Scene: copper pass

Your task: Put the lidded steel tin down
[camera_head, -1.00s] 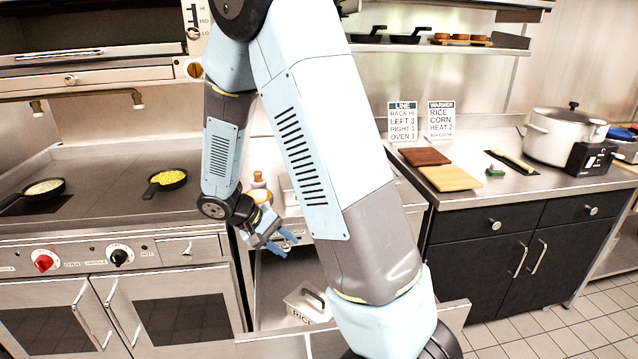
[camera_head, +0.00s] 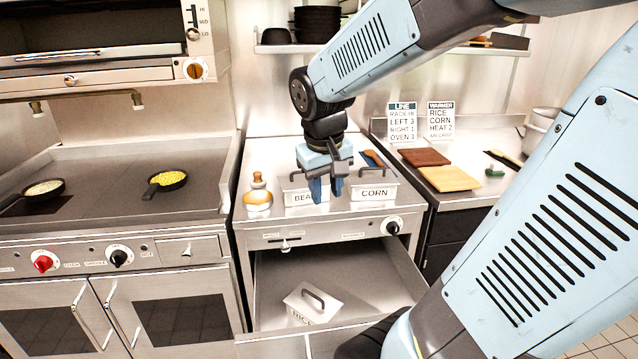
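Three lidded steel tins with dark handles show. The RICE tin (camera_head: 312,299) sits in the open drawer (camera_head: 273,272), with its front edge partly hidden at the drawer front. The BEANS tin (camera_head: 298,196) and the CORN tin (camera_head: 374,191) stand on the steel counter above. My gripper (camera_head: 326,192) points down over the counter between those two tins, its blue fingers apart with nothing seen between them. It covers the right part of the BEANS tin; whether it touches it, I cannot tell. It is well above and apart from the RICE tin.
A pan of corn (camera_head: 167,181) is on the griddle. Two boards (camera_head: 450,178) lie on the right counter. The drawer around the RICE tin has free room. My arm hides the right foreground.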

